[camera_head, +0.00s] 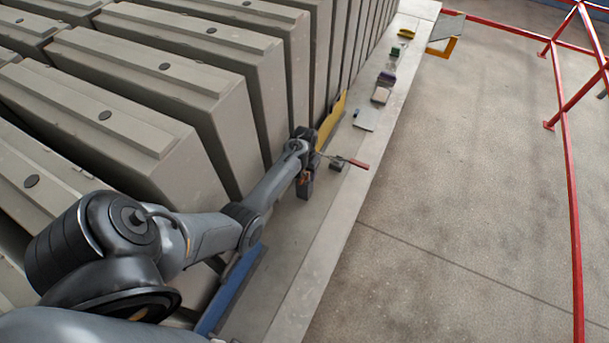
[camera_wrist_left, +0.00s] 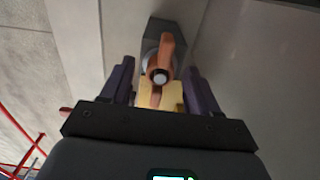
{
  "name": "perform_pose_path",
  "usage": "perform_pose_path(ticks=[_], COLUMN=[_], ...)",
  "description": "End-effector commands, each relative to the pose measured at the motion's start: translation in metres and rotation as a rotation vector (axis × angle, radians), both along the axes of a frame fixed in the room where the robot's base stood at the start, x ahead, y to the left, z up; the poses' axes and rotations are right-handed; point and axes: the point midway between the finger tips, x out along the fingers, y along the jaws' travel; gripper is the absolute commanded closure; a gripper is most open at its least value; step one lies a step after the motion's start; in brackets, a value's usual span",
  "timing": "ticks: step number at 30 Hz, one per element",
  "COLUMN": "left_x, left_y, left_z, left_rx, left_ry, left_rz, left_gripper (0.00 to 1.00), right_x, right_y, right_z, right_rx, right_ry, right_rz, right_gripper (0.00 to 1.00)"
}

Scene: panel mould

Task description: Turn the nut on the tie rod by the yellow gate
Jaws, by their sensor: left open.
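The copper-coloured nut (camera_wrist_left: 166,55) has wing-like arms and sits on a tie rod (camera_wrist_left: 160,76), whose round end faces the left wrist camera. A grey block-like plate (camera_wrist_left: 165,32) lies behind the nut. My left gripper (camera_wrist_left: 159,68) is open, with one purple finger on each side of the nut; I cannot tell whether either touches it. A yellow part (camera_wrist_left: 158,96) shows beyond the rod between the fingers. In the head view the yellow gate (camera_head: 331,121) stands along the ledge, just beyond my left gripper (camera_head: 305,184). My right gripper is out of view.
A red-handled tool (camera_head: 354,163) lies right of my left gripper. Several small items, including a flat grey plate (camera_head: 366,119), line the ledge (camera_head: 318,245). Tall grey panels (camera_head: 165,70) crowd the left. A blue gate (camera_head: 231,289) stands nearer. Open floor lies right, before red railings (camera_head: 571,180).

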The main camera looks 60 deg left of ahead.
Motion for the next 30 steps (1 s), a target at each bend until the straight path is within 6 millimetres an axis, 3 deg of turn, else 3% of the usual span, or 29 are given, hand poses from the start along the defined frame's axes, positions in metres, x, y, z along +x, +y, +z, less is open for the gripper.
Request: perform_pose_path(ticks=[3, 15, 25, 30], left_x=[0.0, 0.0, 0.0, 0.0], left_y=[0.0, 0.0, 0.0, 0.0], left_z=[0.0, 0.0, 0.002, 0.0], left_rx=[0.0, 0.0, -0.001, 0.0], left_ry=[0.0, 0.0, 0.002, 0.0], left_rz=[0.0, 0.0, -0.275, -0.311], left_gripper=[0.42, 1.0, 1.0, 1.0], right_x=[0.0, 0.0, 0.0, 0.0], right_y=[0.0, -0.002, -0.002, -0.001], right_z=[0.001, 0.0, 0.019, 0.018], right_rx=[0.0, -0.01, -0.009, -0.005], right_ry=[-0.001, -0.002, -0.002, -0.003], right_rz=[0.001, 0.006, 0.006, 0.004], right_gripper=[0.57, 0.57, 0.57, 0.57])
